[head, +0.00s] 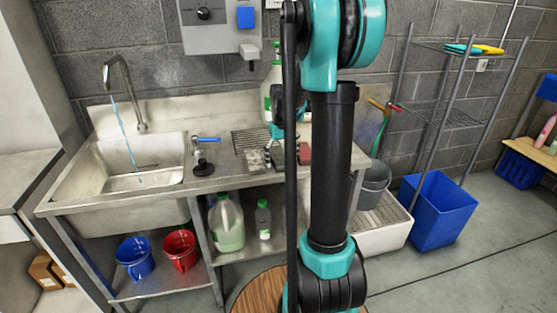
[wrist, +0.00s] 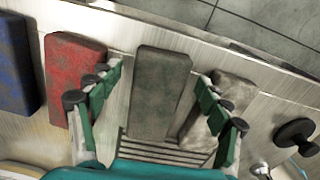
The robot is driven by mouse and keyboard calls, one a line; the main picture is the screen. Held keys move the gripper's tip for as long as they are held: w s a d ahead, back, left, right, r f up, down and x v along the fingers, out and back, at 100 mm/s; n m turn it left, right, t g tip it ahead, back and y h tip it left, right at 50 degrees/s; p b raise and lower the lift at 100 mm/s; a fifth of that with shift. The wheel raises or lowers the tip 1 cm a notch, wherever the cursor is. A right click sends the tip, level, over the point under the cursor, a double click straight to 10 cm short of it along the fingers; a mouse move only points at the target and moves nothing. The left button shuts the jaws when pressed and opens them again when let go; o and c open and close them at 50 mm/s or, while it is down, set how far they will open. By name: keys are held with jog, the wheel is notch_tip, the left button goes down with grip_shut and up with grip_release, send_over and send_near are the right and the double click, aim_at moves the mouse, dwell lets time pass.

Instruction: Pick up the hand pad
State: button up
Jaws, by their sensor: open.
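Several block-shaped pads lie in a row on the steel counter. In the wrist view they are a dark grey-green pad (wrist: 158,90), a red pad (wrist: 72,68), a blue pad (wrist: 14,65) and a pale grey pad (wrist: 232,88). Which one is the hand pad I cannot tell. My gripper (wrist: 160,88) is open, its fingers either side of the dark pad, with nothing held. The left finger overlaps the red pad in view, the right the pale one. In the head view the red pad (head: 304,156) shows, while my arm hides much of the row and gripper.
A ribbed drainer (wrist: 165,150) lies beneath the dark pad's near end. A black knobbed object (wrist: 294,134) stands at right. The sink (head: 120,165) with running tap is left. A green-labelled bottle (head: 268,92) stands behind my gripper. A blue bin (head: 437,205) is on the floor.

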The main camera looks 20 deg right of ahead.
jog(key=shift+f, duration=0.2)
jog(key=c, duration=1.2)
jog(key=shift+c, duration=0.2)
jog(key=shift+r, duration=0.1)
notch_tip(320, 180, up, 20)
